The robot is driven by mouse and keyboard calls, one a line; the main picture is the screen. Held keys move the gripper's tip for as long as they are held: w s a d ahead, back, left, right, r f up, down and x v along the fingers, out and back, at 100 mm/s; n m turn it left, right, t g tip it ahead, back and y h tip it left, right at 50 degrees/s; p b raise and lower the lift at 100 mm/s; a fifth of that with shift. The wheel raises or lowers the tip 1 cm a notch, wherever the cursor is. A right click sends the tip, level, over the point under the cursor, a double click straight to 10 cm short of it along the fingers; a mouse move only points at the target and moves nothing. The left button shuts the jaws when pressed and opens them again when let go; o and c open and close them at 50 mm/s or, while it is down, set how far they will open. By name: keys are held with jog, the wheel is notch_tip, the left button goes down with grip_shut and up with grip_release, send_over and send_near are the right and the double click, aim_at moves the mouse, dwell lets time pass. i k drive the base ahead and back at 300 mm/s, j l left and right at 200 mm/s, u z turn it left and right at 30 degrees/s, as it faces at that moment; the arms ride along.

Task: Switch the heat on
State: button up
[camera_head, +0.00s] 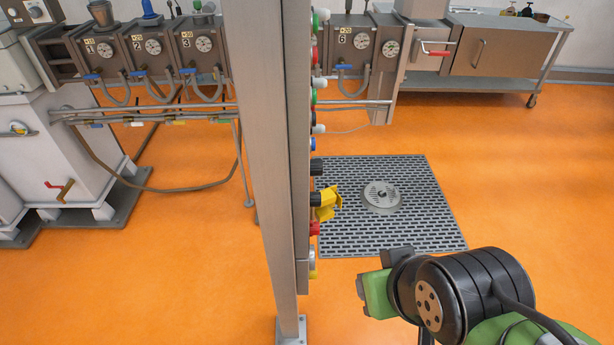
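A narrow control panel on a tall grey post (262,130) is seen almost edge-on. Its right side carries a column of coloured buttons and knobs: green, red, white, blue and black ones. A black switch with a yellow flap (326,203) stands out low on the column, with a red knob (314,228) below it. No label is legible, so I cannot tell which control is for heat. My gripper (372,286), green at its end, is low at the right, apart from the panel. I cannot make out its fingers or anything held.
A machine with numbered gauge blocks (150,50) and hoses runs behind the post. A dark floor grate (425,220) with a round drain lies behind my gripper. A metal cabinet (505,50) on wheels stands at the back right. The orange floor at right is clear.

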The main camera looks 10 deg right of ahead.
aim_at(316, 165)
jog(key=l+u, duration=0.25)
jog(key=l, duration=0.15)
jog(key=k+l+u, duration=0.25)
jog(key=l+u, duration=0.2)
jog(key=l, duration=0.25)
